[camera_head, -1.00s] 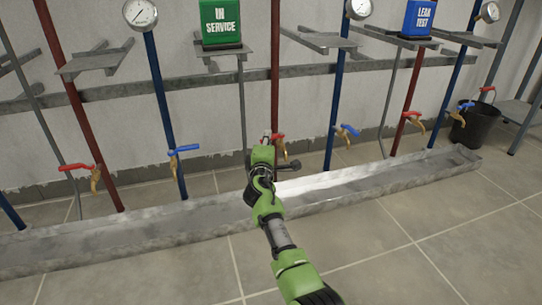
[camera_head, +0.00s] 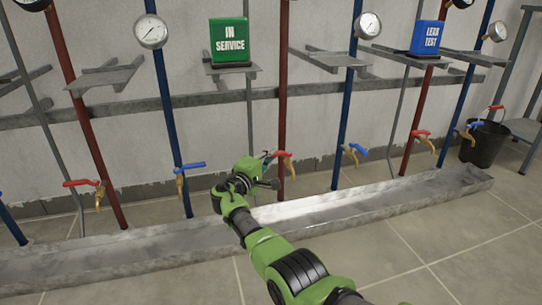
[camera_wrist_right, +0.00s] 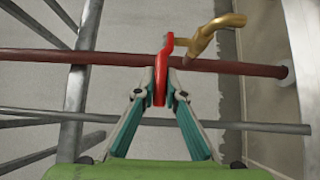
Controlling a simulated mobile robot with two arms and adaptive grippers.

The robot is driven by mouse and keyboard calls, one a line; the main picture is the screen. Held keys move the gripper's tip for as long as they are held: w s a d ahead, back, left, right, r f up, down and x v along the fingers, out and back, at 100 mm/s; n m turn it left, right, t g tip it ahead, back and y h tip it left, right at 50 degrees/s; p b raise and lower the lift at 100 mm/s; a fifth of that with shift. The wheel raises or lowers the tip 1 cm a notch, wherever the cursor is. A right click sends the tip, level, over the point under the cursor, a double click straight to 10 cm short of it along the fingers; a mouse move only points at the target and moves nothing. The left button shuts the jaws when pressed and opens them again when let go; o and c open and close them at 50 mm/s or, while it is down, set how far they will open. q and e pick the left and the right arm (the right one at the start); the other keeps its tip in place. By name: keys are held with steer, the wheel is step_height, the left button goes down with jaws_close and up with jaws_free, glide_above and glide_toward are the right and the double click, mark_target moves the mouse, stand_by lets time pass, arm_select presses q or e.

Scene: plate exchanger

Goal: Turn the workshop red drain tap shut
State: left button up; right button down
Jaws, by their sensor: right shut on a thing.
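A red-handled tap with a brass spout (camera_head: 288,160) sits on the middle red pipe, right of the green IN SERVICE sign. My right gripper (camera_head: 267,160) is at this tap, coming in from its left and front. In the right wrist view, the two teal fingers of the gripper (camera_wrist_right: 160,88) are closed on the red handle (camera_wrist_right: 161,88), with its brass body (camera_wrist_right: 208,43) beyond the fingertips. The handle lies between the tips, across the red pipe. My left gripper is not in view.
A long grey metal trough (camera_head: 330,212) runs on the floor under the taps. Other red and blue taps stand on both sides, including a blue one (camera_head: 188,166) to the left. A black bucket (camera_head: 484,145) stands at the right. The tiled floor in front is clear.

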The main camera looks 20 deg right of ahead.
steer(key=shift+w+d+r, duration=0.1)
steer(key=shift+w+d, duration=0.05)
stand_by(0.5)
steer(key=c, duration=2.1)
jaws_free()
steer(key=shift+d, duration=0.1)
steer(key=shift+s+a, duration=0.3)
steer(key=shift+a, duration=0.35)
steer(key=v, duration=1)
steer(key=shift+s+a, duration=0.2)
steer(key=shift+a, duration=0.15)
